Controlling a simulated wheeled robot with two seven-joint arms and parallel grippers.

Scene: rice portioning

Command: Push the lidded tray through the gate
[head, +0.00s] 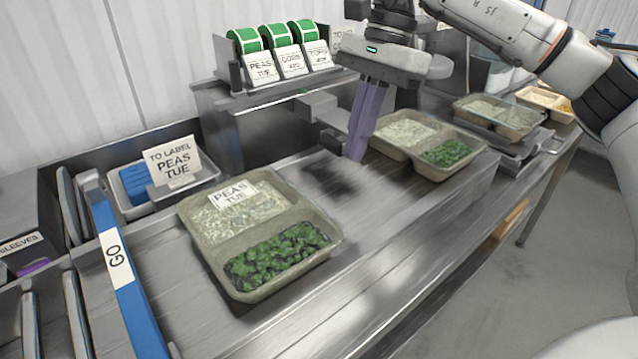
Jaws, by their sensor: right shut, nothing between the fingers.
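A two-compartment tray (292,276) sits on the metal bench in the middle. It holds rice and green peas and carries a "PEAS TUE" label (232,194). Its top looks covered by a clear lid, though the film is hard to make out. The gate is a blue bar (122,262) marked "GO" at the left, apart from the tray. My right gripper (357,153) has purple fingers pointing down, shut and empty. It is behind and to the right of the tray, close to the second tray, not touching the labelled one. My left gripper is out of view.
A second tray (408,158) of rice and peas stands to the right, with more trays (500,125) beyond. A rack of green label rolls (275,38) stands at the back. A "TO LABEL" bin (130,213) is behind the gate. Bare bench lies between tray and gate.

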